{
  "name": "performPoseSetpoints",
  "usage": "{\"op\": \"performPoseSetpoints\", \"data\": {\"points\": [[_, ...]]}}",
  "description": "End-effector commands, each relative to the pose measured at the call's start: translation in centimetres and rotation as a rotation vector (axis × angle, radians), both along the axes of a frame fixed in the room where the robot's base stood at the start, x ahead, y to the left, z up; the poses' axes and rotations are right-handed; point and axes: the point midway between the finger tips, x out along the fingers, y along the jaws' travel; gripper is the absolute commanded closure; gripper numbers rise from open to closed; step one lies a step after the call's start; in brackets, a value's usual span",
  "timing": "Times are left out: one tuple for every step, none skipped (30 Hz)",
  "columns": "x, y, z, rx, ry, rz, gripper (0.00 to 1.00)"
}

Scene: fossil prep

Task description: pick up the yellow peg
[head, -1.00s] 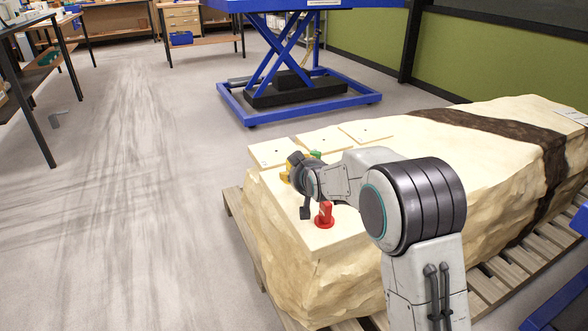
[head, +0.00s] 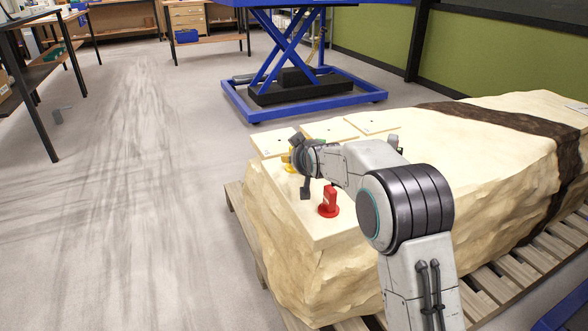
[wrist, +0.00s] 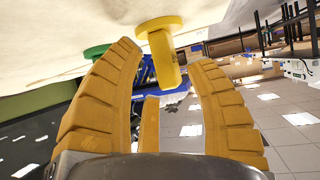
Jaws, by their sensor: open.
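The yellow peg (wrist: 163,58) has a round flange and stands on the pale block's top, which appears inverted in the wrist view. In the head view the peg (head: 289,160) is mostly hidden behind my gripper (head: 300,165). A gap shows between the shaft and each finger, and nothing is held.
A red peg (head: 329,203) stands on the block just nearer than my gripper. A green peg (wrist: 97,51) shows beside the left finger. Thin pale plates (head: 329,131) lie behind on the large block (head: 300,280). A blue lift table (head: 306,97) stands beyond.

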Motion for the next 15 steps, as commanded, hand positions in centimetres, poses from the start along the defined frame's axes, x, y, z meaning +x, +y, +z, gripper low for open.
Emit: {"op": "performPoseSetpoints", "data": {"points": [[0.3,0.0,-0.7,0.001,-0.003,0.0,0.51],[0.5,0.1,-0.8,0.0,-0.002,-0.001,0.51],[0.9,0.1,-1.0,0.0,-0.002,-0.001,0.51],[1.1,0.2,-1.1,0.0,-0.002,-0.001,0.51],[1.2,0.2,-1.1,0.0,-0.001,-0.001,0.51],[1.4,0.3,-1.2,0.0,-0.002,-0.001,0.51],[1.6,0.3,-1.2,0.0,-0.002,-0.001,0.51],[1.7,0.3,-1.2,0.0,-0.002,-0.001,0.51],[1.8,0.3,-1.3,0.0,-0.001,-0.001,0.51],[1.9,0.4,-1.3,0.0,-0.002,-0.001,0.51],[2.0,0.4,-1.3,0.0,-0.002,-0.001,0.51],[2.1,0.4,-1.3,0.0,0.0,-0.001,0.51],[2.1,0.4,-1.3,0.0,0.0,-0.001,0.51],[2.1,0.4,-1.3,-0.001,0.001,-0.001,0.51],[2.2,0.4,-1.3,-0.001,0.001,-0.001,0.51]]}}
